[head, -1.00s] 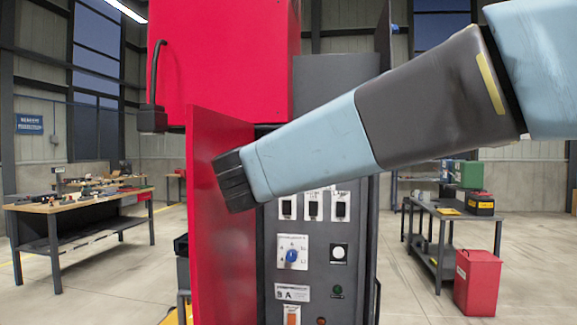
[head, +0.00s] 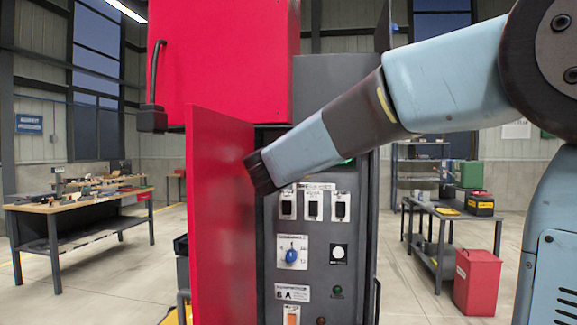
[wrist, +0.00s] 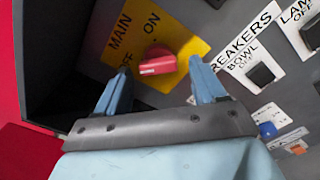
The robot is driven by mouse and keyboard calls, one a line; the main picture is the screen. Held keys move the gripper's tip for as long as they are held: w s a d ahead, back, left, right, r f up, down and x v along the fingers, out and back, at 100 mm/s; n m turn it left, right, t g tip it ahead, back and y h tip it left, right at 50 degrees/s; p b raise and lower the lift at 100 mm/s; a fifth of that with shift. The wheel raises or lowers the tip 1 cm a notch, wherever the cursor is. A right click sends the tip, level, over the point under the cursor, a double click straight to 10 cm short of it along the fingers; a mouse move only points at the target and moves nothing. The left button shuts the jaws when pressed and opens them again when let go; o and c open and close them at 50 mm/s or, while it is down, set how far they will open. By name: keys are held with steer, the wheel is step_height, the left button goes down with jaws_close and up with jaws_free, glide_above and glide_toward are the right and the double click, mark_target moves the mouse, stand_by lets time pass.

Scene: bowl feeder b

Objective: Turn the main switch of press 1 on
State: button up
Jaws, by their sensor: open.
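The main switch (wrist: 158,62) is a red handle on a yellow plate (wrist: 185,45) marked MAIN, OFF and ON in the wrist view. The handle lies roughly crosswise in that picture; I cannot tell surely which mark it points to. My gripper (wrist: 160,72) is open, with one blue finger on each side of the handle in the picture. No contact shows, and the remaining gap is hard to judge. In the head view my arm's end covers the switch and the fingers are hidden. The press's grey control panel (head: 322,262) is below the arm.
The open red door (head: 220,230) stands just left of the panel. Breaker switches (head: 313,205) and a blue selector knob (head: 291,255) are on the panel below the arm. Breakers also show right of the fingers in the wrist view (wrist: 261,74).

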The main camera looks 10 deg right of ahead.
steer(key=shift+w+d, duration=0.1)
steer(key=shift+w, duration=0.05)
steer(key=c, duration=1.1)
